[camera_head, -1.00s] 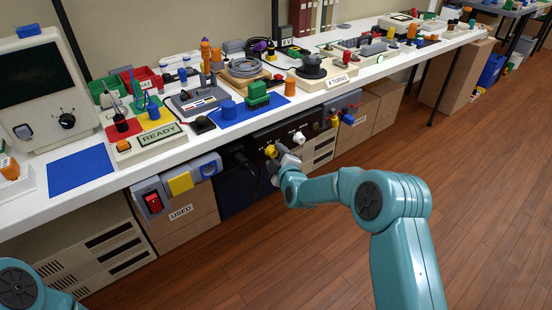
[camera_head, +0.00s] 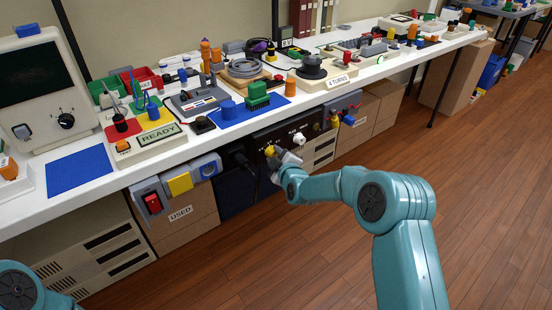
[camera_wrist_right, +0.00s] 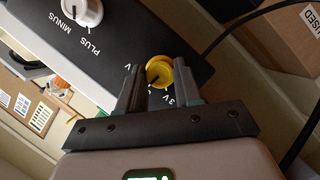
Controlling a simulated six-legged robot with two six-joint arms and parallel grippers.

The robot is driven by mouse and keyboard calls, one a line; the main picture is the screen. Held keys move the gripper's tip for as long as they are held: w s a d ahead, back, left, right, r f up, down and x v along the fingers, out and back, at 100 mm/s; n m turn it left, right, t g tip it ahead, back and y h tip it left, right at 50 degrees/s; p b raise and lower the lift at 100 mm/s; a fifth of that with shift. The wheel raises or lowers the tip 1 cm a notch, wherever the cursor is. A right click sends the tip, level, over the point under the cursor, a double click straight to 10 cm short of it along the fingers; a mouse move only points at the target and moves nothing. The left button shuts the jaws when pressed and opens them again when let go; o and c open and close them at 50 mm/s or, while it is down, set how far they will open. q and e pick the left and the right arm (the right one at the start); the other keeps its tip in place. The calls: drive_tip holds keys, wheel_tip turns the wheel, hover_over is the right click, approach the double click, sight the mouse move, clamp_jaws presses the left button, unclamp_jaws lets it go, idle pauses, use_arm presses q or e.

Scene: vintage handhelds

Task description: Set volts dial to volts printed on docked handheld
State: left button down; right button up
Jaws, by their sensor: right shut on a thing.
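The yellow volts dial (camera_head: 270,151) is on the front of a black panel (camera_head: 312,122) under the table edge. In the right wrist view the dial (camera_wrist_right: 159,72) has a dark pointer mark, with "3 V" printed on one side and another "V" on the other. My right gripper (camera_head: 272,157) is shut on it; its dark fingers (camera_wrist_right: 153,83) also show in the wrist view. My left gripper is out of view.
A white knob (camera_head: 299,138) marked "PLUS" and "MINUS" in the wrist view is on the same panel. A "READY" display box (camera_head: 150,145) stands above to the left. A "USED" carton (camera_head: 190,215) is below. The floor in front is clear.

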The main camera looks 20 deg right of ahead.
drive_tip(key=m+g+y+b, duration=0.1)
drive_tip(key=m+b, duration=0.1)
drive_tip(key=m, duration=0.1)
drive_tip(key=shift+d+y, duration=0.1)
drive_tip(key=shift+y, duration=0.2)
drive_tip(key=shift+r+m+g+p, duration=0.2)
drive_tip(key=shift+m+g+p, duration=0.1)
drive_tip(key=shift+p, duration=0.15)
drive_tip(key=m+y+p, duration=0.1)
drive_tip(key=p, duration=0.3)
drive_tip(key=m+y+p, duration=0.1)
drive_tip(key=p, duration=0.3)
drive_tip(key=shift+d+r+m+g, duration=0.1)
drive_tip(key=shift+r+m+g, duration=0.05)
drive_tip(key=shift+m+g, duration=0.2)
drive_tip(key=shift+f+m+p, duration=0.25)
drive_tip(key=shift+p, duration=0.55)
drive_tip(key=o, duration=1)
drive_tip(key=shift+w, duration=0.1)
drive_tip(key=shift+o, duration=0.2)
